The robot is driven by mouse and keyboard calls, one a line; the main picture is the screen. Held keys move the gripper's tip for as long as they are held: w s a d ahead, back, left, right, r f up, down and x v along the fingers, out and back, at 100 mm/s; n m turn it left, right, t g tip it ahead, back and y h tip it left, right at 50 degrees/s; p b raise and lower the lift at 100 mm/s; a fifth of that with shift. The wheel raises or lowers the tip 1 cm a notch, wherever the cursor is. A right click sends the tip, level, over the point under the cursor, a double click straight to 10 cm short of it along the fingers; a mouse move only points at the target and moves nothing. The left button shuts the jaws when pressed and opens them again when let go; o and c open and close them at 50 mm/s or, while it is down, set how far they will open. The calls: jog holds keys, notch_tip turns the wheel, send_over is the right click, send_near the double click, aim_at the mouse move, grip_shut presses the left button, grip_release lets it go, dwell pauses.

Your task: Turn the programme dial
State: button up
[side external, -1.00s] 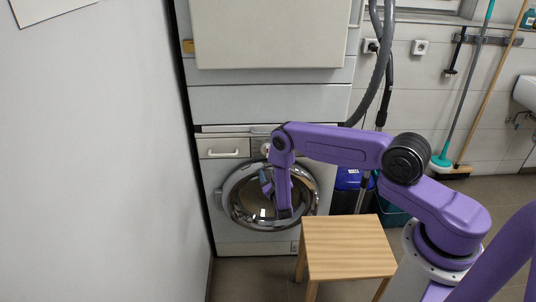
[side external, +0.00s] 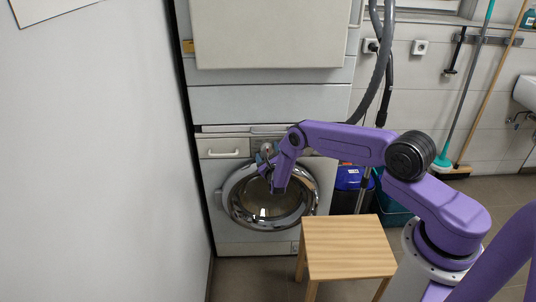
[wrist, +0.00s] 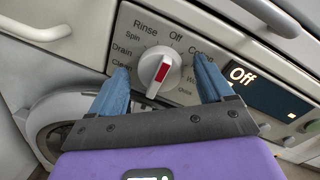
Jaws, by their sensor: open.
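The programme dial (wrist: 155,66) is a round white knob with a raised grip bar and a red mark, on the washer's control panel. Labels such as Rinse, Spin, Drain and Off surround it, and the display (wrist: 265,90) beside it reads "Off". My gripper (wrist: 162,72) is open, its blue fingers on either side of the dial in the wrist view. I cannot tell whether either finger touches it. In the side view, my gripper (side external: 263,165) is in front of the panel near the top of the round door (side external: 262,212).
The detergent drawer (side external: 222,148) with its white handle is left of the dial. Several small buttons sit under the display. A wooden stool (side external: 345,245) stands in front of the washer at right. A wall (side external: 100,150) closes the left side.

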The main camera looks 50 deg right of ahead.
jog(key=c, duration=1)
jog(key=shift+c, duration=0.2)
jog(key=n, duration=0.5)
jog(key=shift+w+a+r+n+g, duration=0.1)
jog(key=shift+n+g, duration=0.2)
jog(key=n+g, duration=0.1)
jog(key=n, duration=0.4)
jog(key=shift+n, duration=0.4)
jog(key=n, duration=0.5)
jog(key=shift+w+a+n+g+h, duration=0.1)
jog(key=shift+a+n+g+h, duration=0.05)
jog(key=shift+n+g+h, duration=0.2)
jog(key=n, duration=0.4)
jog(key=shift+f+n+g+h, duration=0.2)
jog(key=shift+n+g+h, duration=0.15)
